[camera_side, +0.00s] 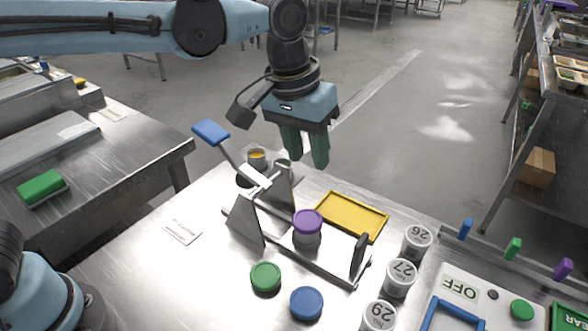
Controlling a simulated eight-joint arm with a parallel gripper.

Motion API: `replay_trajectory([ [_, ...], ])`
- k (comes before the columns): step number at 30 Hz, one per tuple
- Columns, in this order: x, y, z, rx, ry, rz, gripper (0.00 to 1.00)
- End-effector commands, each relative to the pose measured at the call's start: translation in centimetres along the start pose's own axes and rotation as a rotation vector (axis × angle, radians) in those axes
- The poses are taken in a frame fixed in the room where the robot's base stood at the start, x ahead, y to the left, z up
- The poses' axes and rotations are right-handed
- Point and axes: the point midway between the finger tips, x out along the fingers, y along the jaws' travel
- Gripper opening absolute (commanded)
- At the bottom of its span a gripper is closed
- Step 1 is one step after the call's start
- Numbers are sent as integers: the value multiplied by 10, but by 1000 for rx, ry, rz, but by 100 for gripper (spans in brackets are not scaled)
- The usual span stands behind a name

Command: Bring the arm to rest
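My gripper (305,157) hangs with its green fingers pointing down, above and behind the work table (160,275). A gap shows between the fingers and nothing is seen in it, so it is open and empty. My gripper appears clear of the metal stand (245,228) below it; the exact height cannot be told. A long piece with a blue handle (211,132) slopes up from the stand, to the left of my gripper. My upper arm (90,32) reaches in from the upper left.
A purple-lidded jar (307,222) stands at the metal stand. Green (265,276) and blue (306,302) round lids are in front. A yellow tray (352,216) lies behind. Several numbered white jars (400,278) line the right, beside an OFF panel (460,288). A small cup (257,157) stands behind.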

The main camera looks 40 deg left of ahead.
Motion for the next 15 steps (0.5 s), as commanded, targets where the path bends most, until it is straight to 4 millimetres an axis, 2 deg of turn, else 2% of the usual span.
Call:
replay_trajectory([
  [1, -4, -19, 4, -6, 28, 5, 38],
  [6, -12, -73, 22, -3, 133, 13, 38],
  [15, -4, -153, 69, 9, 318, -25, 38],
])
